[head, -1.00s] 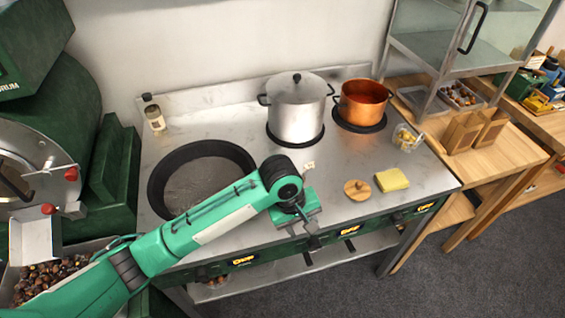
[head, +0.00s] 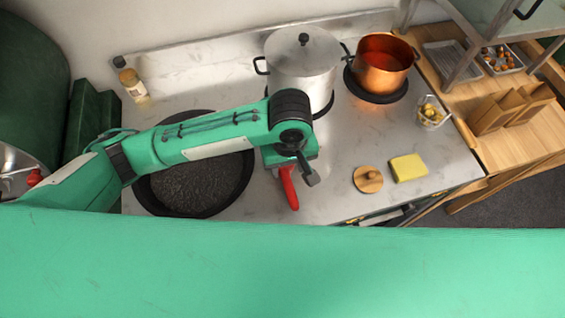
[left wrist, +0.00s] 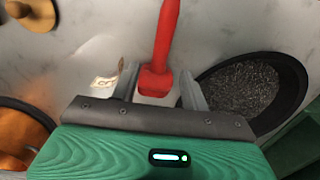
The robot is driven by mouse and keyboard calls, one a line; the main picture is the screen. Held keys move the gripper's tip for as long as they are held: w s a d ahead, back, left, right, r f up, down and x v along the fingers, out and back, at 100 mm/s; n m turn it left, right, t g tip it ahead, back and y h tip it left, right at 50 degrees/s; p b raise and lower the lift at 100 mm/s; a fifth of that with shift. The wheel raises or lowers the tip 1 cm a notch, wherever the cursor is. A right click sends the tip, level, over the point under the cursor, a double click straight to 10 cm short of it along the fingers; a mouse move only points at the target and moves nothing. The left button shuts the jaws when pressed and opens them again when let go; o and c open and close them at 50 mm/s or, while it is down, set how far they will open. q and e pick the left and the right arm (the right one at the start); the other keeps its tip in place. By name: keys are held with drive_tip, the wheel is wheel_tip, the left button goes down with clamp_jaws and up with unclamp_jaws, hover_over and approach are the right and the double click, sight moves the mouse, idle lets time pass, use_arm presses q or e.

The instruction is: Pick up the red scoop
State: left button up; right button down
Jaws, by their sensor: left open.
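The red scoop (head: 289,188) lies on the steel counter, partly hidden in the head view under my left gripper (head: 287,163). In the left wrist view its long red handle (left wrist: 166,38) runs up the picture, and its wider red end (left wrist: 155,82) sits between the two fingers of my left gripper (left wrist: 160,88). The fingers stand apart on either side of it, with visible gaps, so the gripper is open. Whether the scoop's far end touches anything is hidden. My right gripper is not in view.
A black pan (head: 215,197) lies left of the scoop. A steel pot (head: 300,65) and copper pot (head: 383,60) stand behind. A wooden lid (head: 368,180), yellow sponge (head: 408,167) and small glass container (head: 431,115) are to the right. A green part of mine covers the bottom.

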sight(287, 180)
use_arm(q)
wheel_tip(287, 180, down, 3)
drive_tip(key=shift+w+r, duration=0.1)
drive_tip(key=shift+f, duration=0.3)
wheel_tip(287, 180, down, 4)
drive_tip(key=shift+a+r+p, duration=0.1)
drive_tip(key=shift+r+p, duration=0.1)
drive_tip(key=shift+p, duration=0.5)
drive_tip(key=shift+f, duration=0.5)
clamp_jaws()
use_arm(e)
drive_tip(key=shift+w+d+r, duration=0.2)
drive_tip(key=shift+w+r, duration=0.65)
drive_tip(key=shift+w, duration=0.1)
